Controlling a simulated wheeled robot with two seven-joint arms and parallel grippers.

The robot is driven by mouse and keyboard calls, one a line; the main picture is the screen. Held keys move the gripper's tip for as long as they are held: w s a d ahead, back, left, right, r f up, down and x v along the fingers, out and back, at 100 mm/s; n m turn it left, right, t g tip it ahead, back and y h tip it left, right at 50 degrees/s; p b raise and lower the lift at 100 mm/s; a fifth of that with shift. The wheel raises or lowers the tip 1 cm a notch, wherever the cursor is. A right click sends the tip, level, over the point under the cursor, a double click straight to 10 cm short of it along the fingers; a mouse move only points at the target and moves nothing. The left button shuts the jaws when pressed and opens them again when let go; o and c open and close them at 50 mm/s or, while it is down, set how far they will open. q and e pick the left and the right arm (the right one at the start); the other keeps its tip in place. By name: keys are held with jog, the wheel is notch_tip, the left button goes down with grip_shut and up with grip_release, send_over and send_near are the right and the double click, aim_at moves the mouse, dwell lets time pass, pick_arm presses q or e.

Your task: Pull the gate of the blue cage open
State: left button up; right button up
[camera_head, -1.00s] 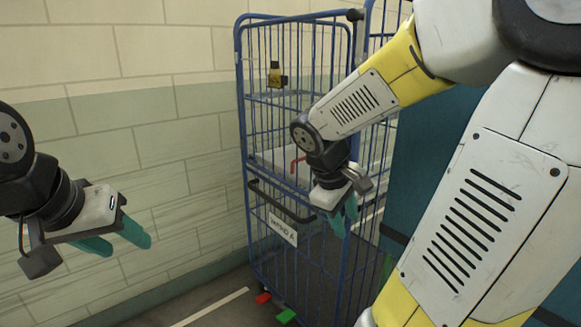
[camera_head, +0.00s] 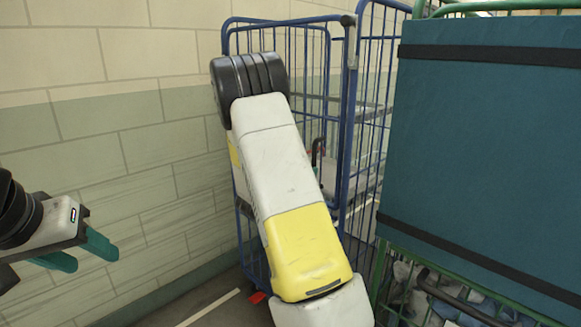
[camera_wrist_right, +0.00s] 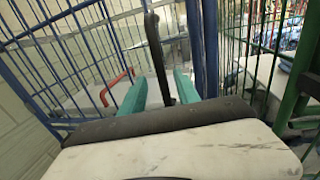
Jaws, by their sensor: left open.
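The blue cage (camera_head: 349,100) stands against the wall in the middle of the head view. My right arm crosses in front of it and hides most of its gate. My right gripper is hidden in the head view. In the right wrist view my right gripper (camera_wrist_right: 160,88) has its teal fingers apart, with a black upright bar (camera_wrist_right: 154,45) between them. I cannot tell whether the fingers touch the bar. Blue cage bars (camera_wrist_right: 60,55) stand beyond. My left gripper (camera_head: 82,254) is open and empty at the left, away from the cage.
A green cage (camera_head: 415,268) with a large dark teal panel (camera_head: 490,140) stands close on the right. A red bent lever (camera_wrist_right: 115,86) shows behind the blue bars. A small red piece (camera_head: 257,297) lies on the floor. A brick wall (camera_head: 110,150) is on the left.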

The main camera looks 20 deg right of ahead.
aim_at(314, 165)
jog(key=x, duration=0.5)
jog(key=shift+w+d, duration=0.15)
jog(key=shift+d, duration=0.15)
grip_shut()
dwell(1.1)
